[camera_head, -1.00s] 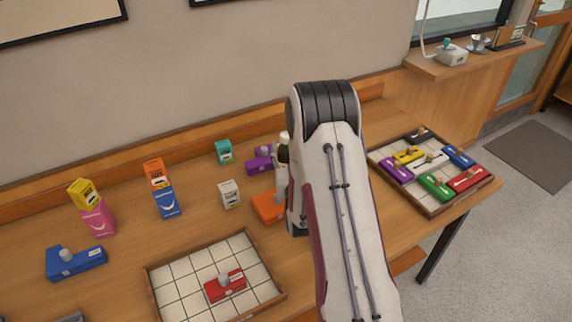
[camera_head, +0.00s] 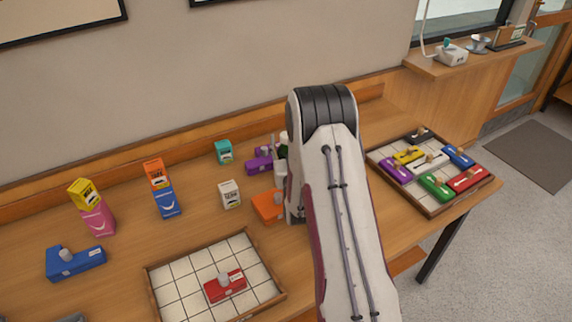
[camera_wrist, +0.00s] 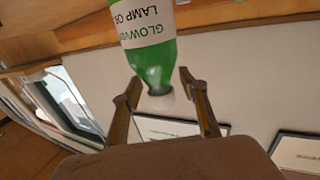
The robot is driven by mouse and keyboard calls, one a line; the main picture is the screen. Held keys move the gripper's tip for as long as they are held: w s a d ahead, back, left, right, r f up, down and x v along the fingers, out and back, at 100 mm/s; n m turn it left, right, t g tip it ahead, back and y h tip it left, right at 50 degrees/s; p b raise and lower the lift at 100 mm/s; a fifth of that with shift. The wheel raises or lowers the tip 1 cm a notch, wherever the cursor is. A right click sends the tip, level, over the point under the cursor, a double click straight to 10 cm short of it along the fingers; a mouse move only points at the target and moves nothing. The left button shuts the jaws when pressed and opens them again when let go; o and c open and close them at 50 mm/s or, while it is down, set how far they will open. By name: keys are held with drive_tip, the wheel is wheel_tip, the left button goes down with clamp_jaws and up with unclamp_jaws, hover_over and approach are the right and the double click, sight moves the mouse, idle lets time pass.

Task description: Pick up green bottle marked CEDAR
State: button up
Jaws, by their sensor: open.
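A green bottle (camera_wrist: 155,62) with a white label reading GLOWVE... LAMP O..., cut off at the edge, fills the top middle of the wrist view. Its narrow neck end points down the picture, between the two fingertips of my gripper (camera_wrist: 159,80). My gripper is open, with a gap visible on each side of the neck. In the head view a dark bottle with a white cap (camera_head: 284,136) stands at the back, partly hidden by my arm. My gripper is mostly hidden there. I cannot read CEDAR on anything.
Orange (camera_head: 268,206), white (camera_head: 230,194), purple (camera_head: 260,160) and teal (camera_head: 223,151) items stand close by. A tiled tray (camera_head: 180,284) with a red block (camera_head: 225,286) lies in front. A divided tray (camera_head: 430,208) with colored pieces is at right.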

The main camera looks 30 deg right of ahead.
clamp_jaws()
drive_tip(key=shift+r, duration=0.2)
drive_tip(key=shift+r, duration=4.85)
